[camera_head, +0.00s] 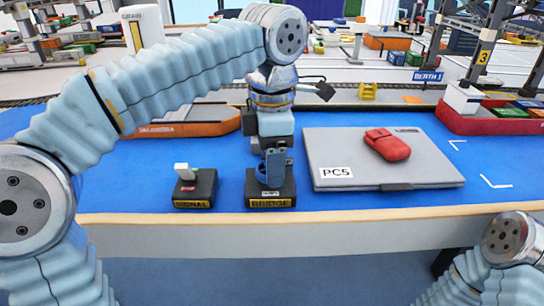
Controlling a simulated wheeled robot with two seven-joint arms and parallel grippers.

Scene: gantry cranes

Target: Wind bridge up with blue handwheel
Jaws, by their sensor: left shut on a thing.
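A black box labelled BRIDGE (256,190) stands near the front edge of the blue table, in the middle of the head view. The blue handwheel (262,174) is on top of it, mostly hidden by my gripper. My left gripper (274,168) reaches down from above and is shut on the handwheel. Its fingertips are partly hidden, so the exact hold on the rim is hard to see. The bridge itself cannot be made out for certain in this view. My right arm shows at the lower right, below the table edge, and its gripper is out of view.
A SIGNAL box (195,188) with a white lever stands left of the BRIDGE box. A grey PC5 case (340,158) with a red pouch (387,144) lies to the right. An orange hull (185,129) and a red hull (495,123) lie behind. Gantry cranes stand at the back.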

